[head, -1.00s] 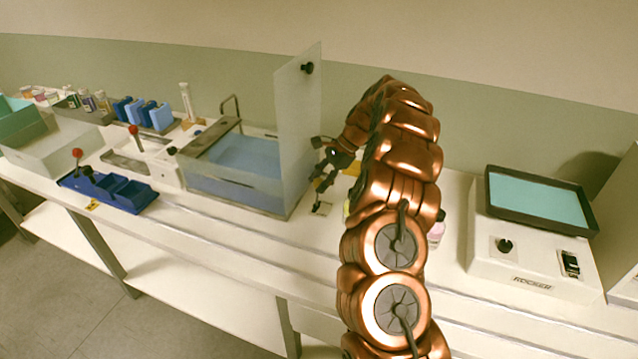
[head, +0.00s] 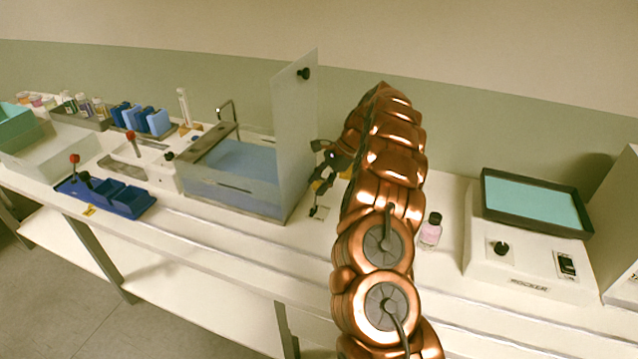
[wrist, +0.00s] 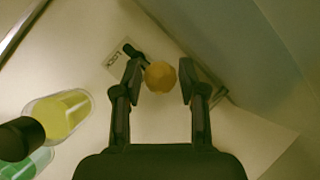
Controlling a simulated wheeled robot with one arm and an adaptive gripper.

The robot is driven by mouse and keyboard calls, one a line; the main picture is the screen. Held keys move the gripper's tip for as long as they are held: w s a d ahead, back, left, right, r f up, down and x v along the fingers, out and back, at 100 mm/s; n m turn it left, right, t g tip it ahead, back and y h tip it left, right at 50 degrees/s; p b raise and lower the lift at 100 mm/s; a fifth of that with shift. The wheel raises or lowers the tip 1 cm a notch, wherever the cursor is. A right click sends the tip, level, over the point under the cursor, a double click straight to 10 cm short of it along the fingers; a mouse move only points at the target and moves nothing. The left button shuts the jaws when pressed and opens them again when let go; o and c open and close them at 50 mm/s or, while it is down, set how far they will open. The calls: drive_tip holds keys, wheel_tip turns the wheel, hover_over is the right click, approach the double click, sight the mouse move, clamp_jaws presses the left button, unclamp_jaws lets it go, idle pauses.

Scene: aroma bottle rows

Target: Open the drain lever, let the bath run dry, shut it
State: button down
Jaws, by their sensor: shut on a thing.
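The bath (head: 232,187) is a clear-walled tank on the bench, with blue water in it. A tall translucent panel (head: 296,135) stands upright at its right end. The yellow knob (wrist: 160,76), seemingly the top of the drain lever, sits between the fingertips of my gripper (wrist: 161,82) in the wrist view. My gripper (head: 328,163) is shut on it, right of the panel. In the head view the lever is small and partly hidden by my gripper. A plate marked LOCK (wrist: 117,64) lies on the bench beside the knob, with a black part on it.
A yellow bottle (wrist: 68,110) with a black cap and a green bottle (wrist: 30,165) stand close by. A pink bottle (head: 431,231) stands right of my arm, before a white device (head: 520,260). Red-knobbed levers (head: 75,159) and a blue tray (head: 125,200) are at left.

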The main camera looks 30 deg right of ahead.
drive_tip(key=c, duration=0.8)
unclamp_jaws()
drive_tip(key=shift+w+d+f, duration=0.1)
drive_tip(key=shift+w+d, duration=0.3)
drive_tip(key=shift+a, duration=0.1)
drive_tip(key=shift+s+a, duration=0.1)
drive_tip(key=shift+s, duration=0.05)
drive_tip(key=shift+v, duration=5.95)
